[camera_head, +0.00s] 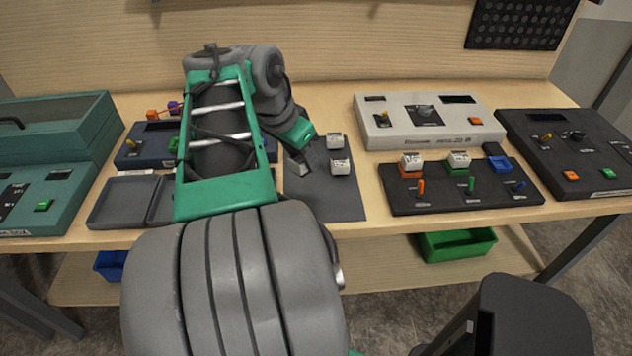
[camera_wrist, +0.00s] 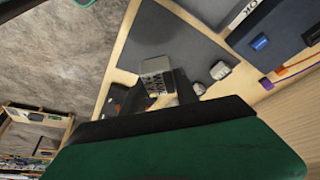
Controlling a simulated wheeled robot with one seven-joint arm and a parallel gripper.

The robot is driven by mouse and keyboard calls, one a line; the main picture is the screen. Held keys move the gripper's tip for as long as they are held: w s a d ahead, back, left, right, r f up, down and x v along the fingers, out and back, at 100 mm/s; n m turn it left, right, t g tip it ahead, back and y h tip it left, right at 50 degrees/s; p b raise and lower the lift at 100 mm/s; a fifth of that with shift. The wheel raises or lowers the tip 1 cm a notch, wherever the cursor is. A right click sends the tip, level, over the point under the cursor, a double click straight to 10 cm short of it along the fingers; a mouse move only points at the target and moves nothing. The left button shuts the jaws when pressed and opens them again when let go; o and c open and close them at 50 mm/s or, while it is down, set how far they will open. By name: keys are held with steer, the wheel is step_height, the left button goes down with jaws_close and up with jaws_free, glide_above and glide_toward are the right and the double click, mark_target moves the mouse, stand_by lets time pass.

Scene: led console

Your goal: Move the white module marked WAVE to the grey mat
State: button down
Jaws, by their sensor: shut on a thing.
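My gripper (camera_head: 303,155) is shut on a white module (camera_head: 297,168) over the left part of the dark grey mat (camera_head: 335,205). In the wrist view the held module (camera_wrist: 157,70) has dark lettering on one side, too small to read surely. Whether it touches the mat I cannot tell. Two other white modules stand on the mat to its right, a far one (camera_head: 334,141) and a nearer one (camera_head: 340,167). The mat also shows in the wrist view (camera_wrist: 185,40). My arm hides part of the mat's left side.
A black console (camera_head: 455,200) at right carries two white modules, on orange (camera_head: 411,161) and green (camera_head: 459,160) bases, beside a blue socket (camera_head: 500,165). A light grey console (camera_head: 430,130) stands behind it. A grey tray (camera_head: 120,200) lies left. The mat's front part is clear.

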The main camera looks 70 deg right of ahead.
steer(key=s+m+g+y+b, duration=0.2)
steer(key=s+m, duration=0.6)
steer(key=s, duration=0.5)
steer(key=shift+m, duration=0.3)
steer(key=w+f+b, duration=0.1)
steer(key=w+f, duration=0.2)
steer(key=w, duration=0.1)
steer(key=w+f, duration=0.3)
steer(key=w, duration=0.1)
steer(key=w+f+b, duration=0.1)
steer(key=w+f, duration=0.3)
steer(key=w, duration=0.1)
steer(key=shift+d+f+b, duration=0.1)
steer(key=shift+d+b, duration=0.2)
steer(key=shift+d, duration=0.05)
step_height(320, 180, down, 2)
steer(key=shift+g+b, duration=0.3)
steer(key=shift+b, duration=0.1)
steer(key=shift+f, duration=0.25)
steer(key=shift+f, duration=0.2)
steer(key=c, duration=0.9)
jaws_free()
